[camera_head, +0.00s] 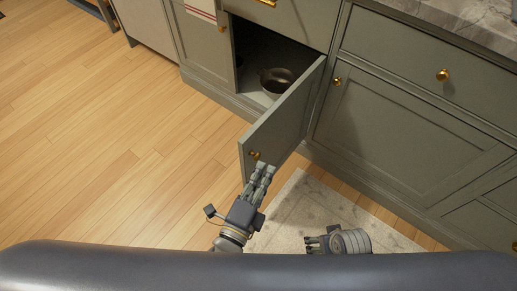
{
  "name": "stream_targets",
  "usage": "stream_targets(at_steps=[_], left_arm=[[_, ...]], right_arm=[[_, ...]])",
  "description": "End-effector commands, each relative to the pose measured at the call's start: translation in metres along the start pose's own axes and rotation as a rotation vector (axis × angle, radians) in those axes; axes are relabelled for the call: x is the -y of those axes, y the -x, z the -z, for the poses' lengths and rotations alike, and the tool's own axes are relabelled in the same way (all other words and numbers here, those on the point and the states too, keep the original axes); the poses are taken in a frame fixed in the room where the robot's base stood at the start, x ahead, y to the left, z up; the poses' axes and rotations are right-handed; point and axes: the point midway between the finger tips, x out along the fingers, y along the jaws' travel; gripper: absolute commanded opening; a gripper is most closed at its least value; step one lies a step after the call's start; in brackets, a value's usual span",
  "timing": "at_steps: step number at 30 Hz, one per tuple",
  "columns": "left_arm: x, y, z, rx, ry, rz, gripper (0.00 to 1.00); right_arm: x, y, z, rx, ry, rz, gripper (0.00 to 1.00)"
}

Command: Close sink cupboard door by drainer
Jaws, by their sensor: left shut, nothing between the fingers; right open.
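The sink cupboard door (280,123) is grey-green and stands open, swung out into the room with its hinge side at the right of the opening. Its small brass knob (255,155) is near its free edge. My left gripper (264,168) is shut and empty, with its fingertips at the lower free end of the door near the knob. I cannot tell whether they touch it. My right gripper (311,242) is open and empty, low over the rug and apart from the door. The drainer is not in view.
Closed cabinets (400,134) with brass knobs stand to the right under a stone worktop (470,22). A pale rug (305,205) lies below. Wooden floor (100,140) is clear at left.

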Motion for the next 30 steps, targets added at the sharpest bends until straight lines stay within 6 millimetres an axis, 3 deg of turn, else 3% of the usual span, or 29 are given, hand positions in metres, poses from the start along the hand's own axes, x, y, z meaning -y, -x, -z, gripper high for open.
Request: stream_targets(at_steps=[9, 12, 18, 30], left_arm=[[-0.001, -0.056, -0.003, -0.001, -0.002, 0.001, 0.0], [0.0, -0.058, -0.02, -0.001, -0.003, -0.001, 0.0], [0.0, -0.061, -0.037, 0.0, 0.001, -0.001, 0.0], [-0.001, -0.062, -0.039, 0.0, 0.002, -0.002, 0.0]], right_arm=[[-0.002, 0.027, 0.012, -0.016, -0.003, -0.003, 0.79], [-0.001, 0.02, 0.009, -0.008, -0.002, -0.002, 0.79], [-0.001, 0.014, 0.007, -0.007, -0.001, -0.001, 0.79], [-0.001, 0.013, 0.006, -0.007, -0.001, -0.001, 0.79]])
